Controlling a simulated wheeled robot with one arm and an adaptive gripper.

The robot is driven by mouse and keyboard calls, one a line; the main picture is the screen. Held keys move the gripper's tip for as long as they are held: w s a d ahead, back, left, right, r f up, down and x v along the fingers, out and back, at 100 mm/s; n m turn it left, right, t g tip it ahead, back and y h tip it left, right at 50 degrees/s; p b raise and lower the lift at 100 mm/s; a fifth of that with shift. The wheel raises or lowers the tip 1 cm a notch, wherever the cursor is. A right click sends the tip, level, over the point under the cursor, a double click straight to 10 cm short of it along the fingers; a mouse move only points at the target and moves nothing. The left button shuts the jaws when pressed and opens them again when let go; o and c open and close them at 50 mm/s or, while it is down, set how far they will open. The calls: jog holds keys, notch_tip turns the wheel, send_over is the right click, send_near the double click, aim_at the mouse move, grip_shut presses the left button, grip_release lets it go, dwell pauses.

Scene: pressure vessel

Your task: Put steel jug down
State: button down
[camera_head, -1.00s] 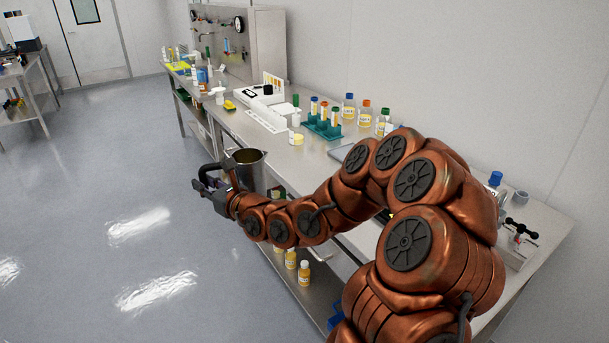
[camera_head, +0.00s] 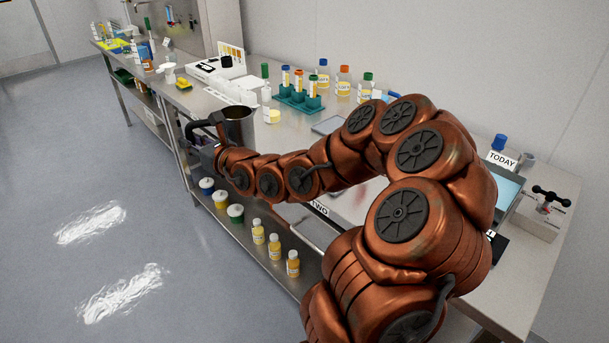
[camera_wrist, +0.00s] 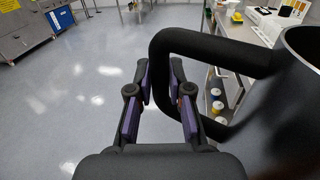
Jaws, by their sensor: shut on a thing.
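The steel jug (camera_head: 238,128) is upright at my gripper (camera_head: 208,140), close to the bench's front edge in the head view. In the wrist view the jug (camera_wrist: 295,95) fills the right side, dark, with a thick black handle (camera_wrist: 215,48) arching toward my gripper (camera_wrist: 160,100). The purple-padded fingers are shut on the handle, though the exact contact is partly hidden. The jug's base is hidden behind my arm, so I cannot tell whether it touches anything. The steel bench top (camera_head: 205,100) lies beside and behind the jug.
A teal rack of tubes (camera_head: 298,98), several capped bottles (camera_head: 343,82) and a white device (camera_head: 218,68) stand toward the bench's back. A yellow item (camera_head: 184,83) lies left of the jug. Amber bottles (camera_head: 275,247) and lidded jars (camera_head: 220,198) stand on the lower shelf.

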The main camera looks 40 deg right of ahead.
jog(key=s+d+f+h+b, duration=0.1)
jog(key=s+d+b, duration=0.1)
jog(key=d, duration=0.1)
jog(key=s+d+f+m+h+b, duration=0.1)
jog(key=s+d+f+b, duration=0.1)
jog(key=d, duration=0.2)
jog(key=s+d+f+m+h+b, duration=0.1)
jog(key=s+d+b, duration=0.1)
jog(key=d+b, duration=0.1)
jog(key=shift+s+d+f, duration=0.1)
jog(key=shift+d+f, duration=0.25)
jog(key=shift+d, duration=0.1)
jog(key=s+d+f+m+h+b, duration=0.2)
jog(key=s+d+f+h+b, duration=0.1)
jog(key=s+d+b, duration=0.35)
jog(key=shift+h, duration=0.3)
jog(key=d+p+x, duration=0.1)
jog(key=p+x, duration=0.4)
jog(key=d+f+p+x, duration=0.1)
jog(key=p+x, duration=0.4)
jog(key=p, duration=0.1)
jog(key=d+p+x, duration=0.1)
jog(key=p+x, duration=0.3)
jog(key=p, duration=0.1)
jog(key=shift+d+f, duration=0.1)
jog(key=shift+f, duration=0.1)
jog(key=shift+f+p, duration=0.8)
jog(key=shift+f, duration=1.05)
jog(key=c, duration=1.1)
grip_release()
